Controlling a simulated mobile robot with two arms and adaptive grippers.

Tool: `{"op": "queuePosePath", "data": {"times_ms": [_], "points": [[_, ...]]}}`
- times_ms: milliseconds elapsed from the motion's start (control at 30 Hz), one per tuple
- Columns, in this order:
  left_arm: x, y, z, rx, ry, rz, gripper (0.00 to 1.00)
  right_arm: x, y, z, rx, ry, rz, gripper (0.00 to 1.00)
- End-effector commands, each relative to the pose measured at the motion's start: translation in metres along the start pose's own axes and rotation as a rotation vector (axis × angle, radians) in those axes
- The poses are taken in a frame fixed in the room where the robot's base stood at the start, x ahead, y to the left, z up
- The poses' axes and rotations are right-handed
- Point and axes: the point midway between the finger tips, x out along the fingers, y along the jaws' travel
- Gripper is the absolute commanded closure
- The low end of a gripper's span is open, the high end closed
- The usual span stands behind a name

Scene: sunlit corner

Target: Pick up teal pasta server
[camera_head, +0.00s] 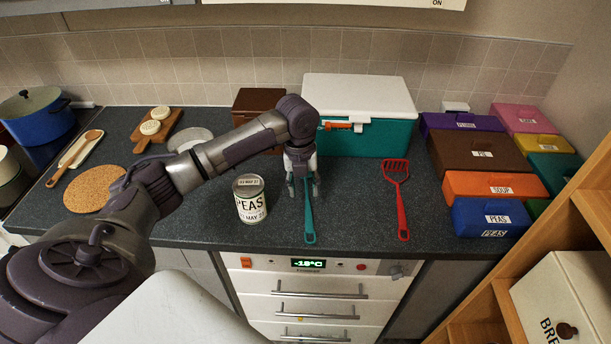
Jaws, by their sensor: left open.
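The teal pasta server (309,219) lies on the dark worktop with its handle toward the front edge. Its far end is hidden behind my left gripper. My left gripper (303,190) points down over the upper part of the server, with its fingers apart on either side of it. I cannot tell whether the fingers touch the server or the worktop. My right gripper does not show.
A red slotted turner (402,205) lies to the right. A teal and white cool box (385,138) stands behind. Labelled boxes (490,218) fill the right end. Worktop between server and turner is clear.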

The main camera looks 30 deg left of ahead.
Motion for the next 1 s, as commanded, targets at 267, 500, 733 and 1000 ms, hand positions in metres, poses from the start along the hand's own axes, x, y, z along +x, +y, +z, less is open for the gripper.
{"op": "queuePosePath", "data": {"times_ms": [267, 500, 733, 1000], "points": [[0.022, -0.002, 0.004, -0.001, 0.003, 0.001, 0.54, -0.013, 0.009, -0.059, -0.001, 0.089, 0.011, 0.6], [0.055, -0.004, 0.009, 0.0, 0.0, 0.0, 0.54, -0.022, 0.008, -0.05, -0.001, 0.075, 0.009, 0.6], [0.06, -0.003, 0.009, 0.001, -0.002, 0.0, 0.54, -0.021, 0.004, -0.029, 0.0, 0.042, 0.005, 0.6], [0.059, -0.003, 0.009, 0.0, -0.002, 0.0, 0.91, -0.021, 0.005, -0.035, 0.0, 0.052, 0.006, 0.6]]}}
